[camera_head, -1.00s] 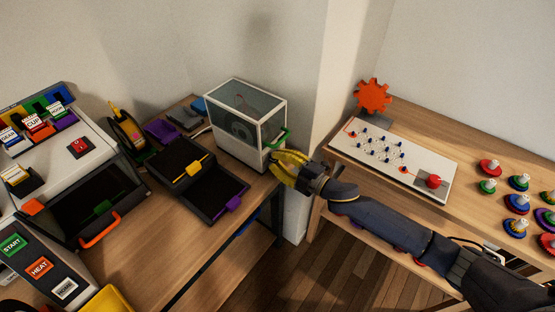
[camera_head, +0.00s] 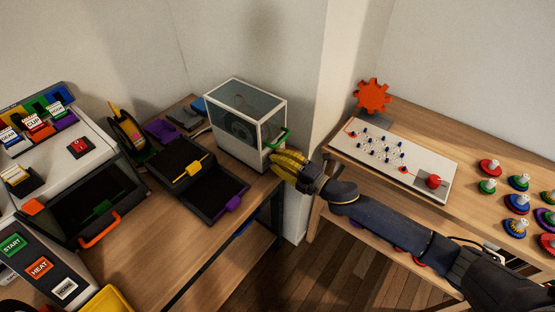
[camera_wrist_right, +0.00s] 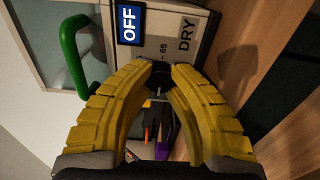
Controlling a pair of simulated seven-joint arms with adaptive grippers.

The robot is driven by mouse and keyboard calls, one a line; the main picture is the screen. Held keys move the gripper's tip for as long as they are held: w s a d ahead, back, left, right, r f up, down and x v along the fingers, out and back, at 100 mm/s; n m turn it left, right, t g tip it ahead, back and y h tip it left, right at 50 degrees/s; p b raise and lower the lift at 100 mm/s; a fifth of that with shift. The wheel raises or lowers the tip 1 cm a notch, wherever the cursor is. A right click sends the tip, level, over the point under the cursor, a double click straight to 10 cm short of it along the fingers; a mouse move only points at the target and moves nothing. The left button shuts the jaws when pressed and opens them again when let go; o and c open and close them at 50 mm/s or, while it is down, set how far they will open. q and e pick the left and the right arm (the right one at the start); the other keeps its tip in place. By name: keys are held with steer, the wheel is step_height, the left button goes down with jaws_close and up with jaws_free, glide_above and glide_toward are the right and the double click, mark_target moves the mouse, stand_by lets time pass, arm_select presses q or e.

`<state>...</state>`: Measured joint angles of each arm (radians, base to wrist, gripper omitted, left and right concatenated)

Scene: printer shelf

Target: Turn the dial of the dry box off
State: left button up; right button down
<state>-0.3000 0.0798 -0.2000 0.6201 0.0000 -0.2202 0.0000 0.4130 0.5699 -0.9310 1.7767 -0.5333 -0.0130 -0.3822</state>
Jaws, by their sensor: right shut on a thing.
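The dry box (camera_head: 237,137) is a white-framed case with clear panels, standing at the back of the left desk. Its green handle (camera_head: 279,140) is on the right side; the handle also shows in the right wrist view (camera_wrist_right: 72,50). The wrist view shows a blue OFF label (camera_wrist_right: 130,23) and a DRY label (camera_wrist_right: 185,34) on the front panel. My right gripper (camera_head: 273,164) is at the lower front of the box. In the wrist view its yellow fingers (camera_wrist_right: 158,72) are closed around the dark dial (camera_wrist_right: 157,80), which they partly hide. My left gripper is not in view.
Black trays (camera_head: 218,190) with yellow and purple tabs lie left of the gripper. A white pegboard with a red knob (camera_head: 433,181) and an orange gear (camera_head: 373,96) are on the right shelf. A gap with floor separates desk and shelf.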

steer(key=c, duration=1.4)
jaws_free()
steer(key=shift+o, duration=0.2)
steer(key=v, duration=1.2)
